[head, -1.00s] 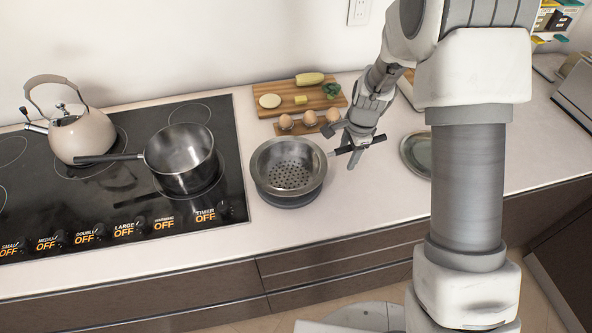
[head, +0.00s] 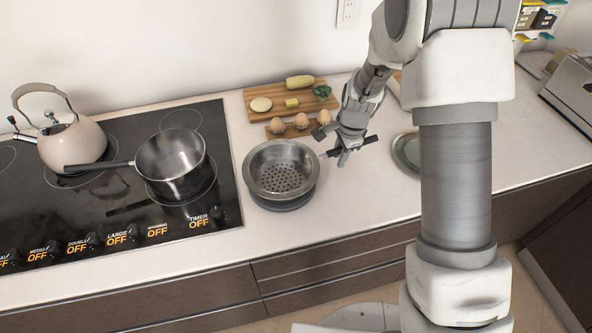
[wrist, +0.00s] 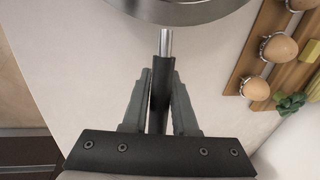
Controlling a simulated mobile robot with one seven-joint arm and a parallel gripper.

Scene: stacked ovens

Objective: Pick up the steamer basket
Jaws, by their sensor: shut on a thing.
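The steamer basket (head: 282,171) is a round metal pan with a perforated bottom and a dark handle. In the head view it is over the counter just right of the cooktop, roughly level, with a dark round shape directly below it. My gripper (head: 343,154) is at its right side, shut on the handle. In the wrist view the fingers of my gripper (wrist: 160,95) close on both sides of the black handle, and the basket's metal rim (wrist: 178,12) shows at the top edge. Whether the basket clears the counter is hard to tell.
The cooktop (head: 120,130) at left holds a saucepan (head: 172,165) and a kettle (head: 75,143). Behind the basket are an egg rack (head: 277,127) and a cutting board (head: 265,92) with vegetables. A round plate (head: 407,150) lies to the right. The counter front is clear.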

